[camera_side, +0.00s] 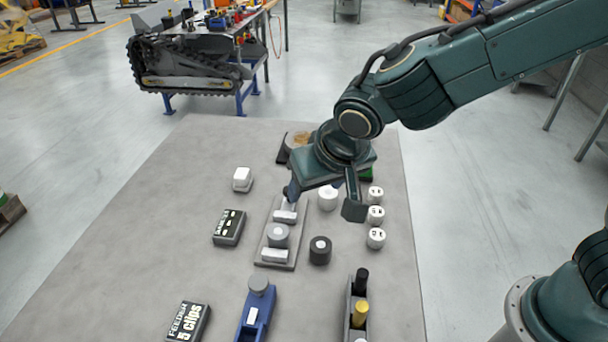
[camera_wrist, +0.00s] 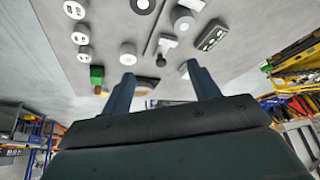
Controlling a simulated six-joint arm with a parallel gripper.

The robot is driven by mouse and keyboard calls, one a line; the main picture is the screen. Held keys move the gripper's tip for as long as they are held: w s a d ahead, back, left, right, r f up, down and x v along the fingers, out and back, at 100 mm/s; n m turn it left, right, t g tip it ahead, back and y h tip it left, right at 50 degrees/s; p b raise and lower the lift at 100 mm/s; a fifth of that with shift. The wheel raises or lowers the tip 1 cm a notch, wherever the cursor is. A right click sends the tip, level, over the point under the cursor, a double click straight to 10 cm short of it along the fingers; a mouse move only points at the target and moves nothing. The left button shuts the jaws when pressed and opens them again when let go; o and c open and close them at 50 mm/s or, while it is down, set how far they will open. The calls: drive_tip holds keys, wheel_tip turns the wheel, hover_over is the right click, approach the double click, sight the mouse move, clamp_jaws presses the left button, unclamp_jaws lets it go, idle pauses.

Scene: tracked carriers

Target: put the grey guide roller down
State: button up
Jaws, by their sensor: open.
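The grey guide roller (camera_side: 278,234) stands upright on a flat grey carrier plate (camera_side: 290,262), between two pale blocks. It also shows near the top of the wrist view (camera_wrist: 182,18). My gripper (camera_side: 322,203) is open, with its fingers wide apart, above and behind the roller in the side view. In the wrist view my gripper (camera_wrist: 162,84) has nothing between its fingers. A white roller (camera_side: 328,199) shows between the fingers in the side view. The far end of the plate is partly hidden by my gripper.
A dark roller (camera_side: 320,252) stands right of the plate, with several white cylinders (camera_side: 376,238) beyond it. A black clip box (camera_side: 229,227) and a white block (camera_side: 242,180) lie left. A blue fixture (camera_side: 256,311) and a grey holder (camera_side: 348,317) are in front. The mat's left side is clear.

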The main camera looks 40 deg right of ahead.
drive_tip(key=s+d+r+y, duration=0.1)
drive_tip(key=s+d+r, duration=0.3)
drive_tip(key=d, duration=0.3)
drive_tip(key=s+d+r, duration=0.4)
drive_tip(key=d, duration=0.4)
drive_tip(key=s+d+r+n, duration=0.1)
drive_tip(key=s+d+n, duration=0.1)
drive_tip(key=s+d, duration=0.4)
drive_tip(key=s, duration=0.5)
drive_tip(key=shift+s, duration=0.4)
